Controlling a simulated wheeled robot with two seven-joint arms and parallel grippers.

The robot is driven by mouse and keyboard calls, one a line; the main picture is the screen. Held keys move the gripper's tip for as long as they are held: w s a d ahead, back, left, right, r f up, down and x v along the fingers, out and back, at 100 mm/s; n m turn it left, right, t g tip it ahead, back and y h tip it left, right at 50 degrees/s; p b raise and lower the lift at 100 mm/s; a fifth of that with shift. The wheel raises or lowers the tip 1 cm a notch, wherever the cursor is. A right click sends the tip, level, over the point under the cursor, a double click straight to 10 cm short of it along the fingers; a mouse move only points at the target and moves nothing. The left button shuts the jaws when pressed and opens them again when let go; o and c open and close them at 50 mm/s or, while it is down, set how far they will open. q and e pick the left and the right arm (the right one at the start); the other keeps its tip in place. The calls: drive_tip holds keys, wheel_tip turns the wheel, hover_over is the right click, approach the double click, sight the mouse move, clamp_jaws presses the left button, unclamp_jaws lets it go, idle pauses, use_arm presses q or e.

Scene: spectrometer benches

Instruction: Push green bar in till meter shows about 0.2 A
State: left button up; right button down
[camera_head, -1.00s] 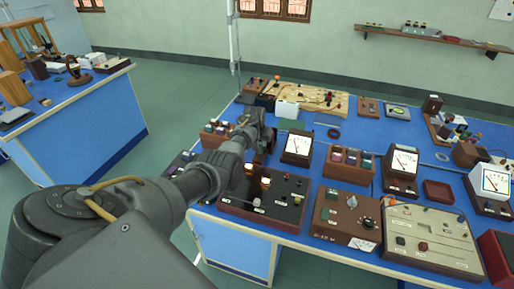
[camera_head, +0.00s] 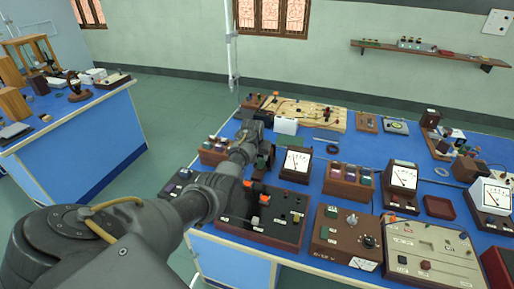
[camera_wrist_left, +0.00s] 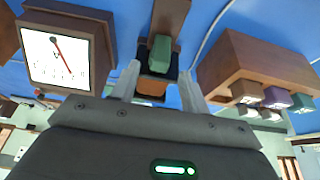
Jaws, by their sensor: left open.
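A green bar (camera_wrist_left: 160,52) shows in the left wrist view, on a black and brown wooden piece. My left gripper (camera_wrist_left: 159,84) is open, with one finger on each side of the piece that bears the bar. I cannot tell whether the fingers touch it. An orange part (camera_wrist_left: 152,88) lies low between the fingers. The meter (camera_wrist_left: 58,58) beside them has a white face and a red needle; its reading is too small to read. In the head view the meter (camera_head: 296,163) stands right of my left gripper (camera_head: 262,150), which hides the bar.
A wooden box with coloured tops (camera_wrist_left: 250,70) stands on the other side of the gripper in the wrist view. In the head view, a dark switch panel (camera_head: 268,222) and a brown control box (camera_head: 340,237) stand in front. The blue bench is crowded.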

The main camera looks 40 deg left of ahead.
use_arm(q)
drive_tip(key=v, duration=0.8)
drive_tip(key=shift+s+r+b, duration=0.2)
drive_tip(key=shift+r+b, duration=0.15)
drive_tip(key=shift+b, duration=0.1)
